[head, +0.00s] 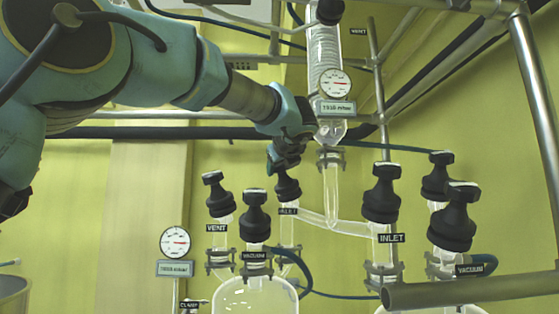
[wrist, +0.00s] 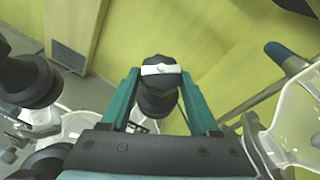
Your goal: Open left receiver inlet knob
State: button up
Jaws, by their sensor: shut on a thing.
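The left receiver inlet knob (head: 288,189) is a black knob on a glass valve, with a partly covered label below it reading as INLET. In the wrist view the black knob (wrist: 160,78), with a white bar across its top, sits between the two teal fingers. My gripper (head: 285,160) comes down on this knob from above and is shut on it. The fingers hide the knob's top in the head view. The left receiver (head: 256,297) is a clear glass vessel below.
The left VENT knob (head: 217,195) and left VACUUM knob (head: 255,215) stand close by. The right INLET knob (head: 382,193) and right VACUUM knob (head: 454,217) are further right. A glass condenser (head: 325,60) and a gauge (head: 335,84) are just right of my wrist.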

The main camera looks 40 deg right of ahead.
jog(key=n+y+p, duration=0.2)
jog(key=p, duration=0.1)
jog(key=shift+s+d+r+n, duration=0.1)
jog(key=shift+d+r+n, duration=0.05)
jog(key=shift+r+n, duration=0.25)
jog(key=shift+f+n+t+y+p, duration=0.15)
jog(key=shift+n+t+y+p, duration=0.15)
jog(key=shift+y+p, duration=0.25)
jog(key=shift+f+y, duration=0.1)
jog(key=shift+y, duration=0.15)
jog(key=o, duration=1.4)
jog(key=shift+b+v, duration=1.2)
jog(key=shift+v, duration=2.5)
